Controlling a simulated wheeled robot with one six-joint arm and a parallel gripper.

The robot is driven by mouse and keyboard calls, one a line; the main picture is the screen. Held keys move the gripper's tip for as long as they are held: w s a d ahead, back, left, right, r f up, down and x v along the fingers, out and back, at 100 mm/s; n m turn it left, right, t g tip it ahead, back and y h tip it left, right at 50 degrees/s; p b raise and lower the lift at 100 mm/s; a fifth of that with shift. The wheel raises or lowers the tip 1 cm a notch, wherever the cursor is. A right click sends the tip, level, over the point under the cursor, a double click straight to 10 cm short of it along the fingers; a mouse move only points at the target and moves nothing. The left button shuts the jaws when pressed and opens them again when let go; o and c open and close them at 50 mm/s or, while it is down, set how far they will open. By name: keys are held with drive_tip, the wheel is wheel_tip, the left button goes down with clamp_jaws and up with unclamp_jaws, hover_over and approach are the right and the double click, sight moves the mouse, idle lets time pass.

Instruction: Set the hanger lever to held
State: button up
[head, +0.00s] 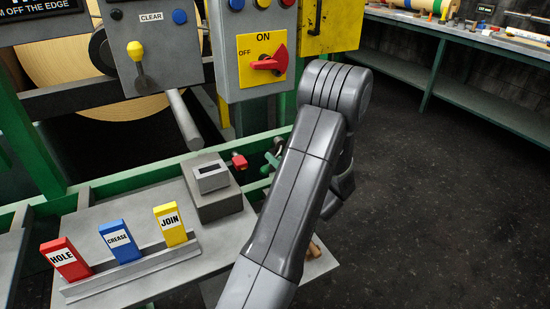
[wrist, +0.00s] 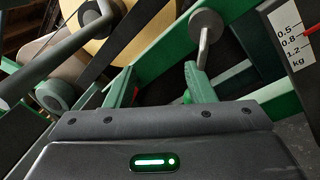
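No lever in either view carries a readable "hanger" or "held" label, so I cannot tell for certain which one is the hanger lever. In the wrist view a metal rod with a round grey end (wrist: 207,27) stands just beyond the right fingertip; whether they touch is unclear. A red knob (head: 239,160) sits by the green rail in the head view, left of my gripper (head: 268,163). My gripper also shows in the wrist view (wrist: 160,72), its two green fingers spread apart with nothing held between them. My arm hides part of the machine behind it.
A panel carries a yellow-knobbed lever (head: 138,52) under "CLEAR". A red rotary switch (head: 269,64) is on a yellow ON/OFF plate. Red, blue and yellow tags (head: 120,241) stand in a rack on the bench. A kg scale (wrist: 293,38) is at right. Floor at right is clear.

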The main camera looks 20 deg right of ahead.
drive_tip(key=v, duration=1)
drive_tip(key=shift+f, duration=0.3)
drive_tip(key=shift+w+a, duration=0.1)
drive_tip(key=shift+a, duration=0.15)
idle(0.8)
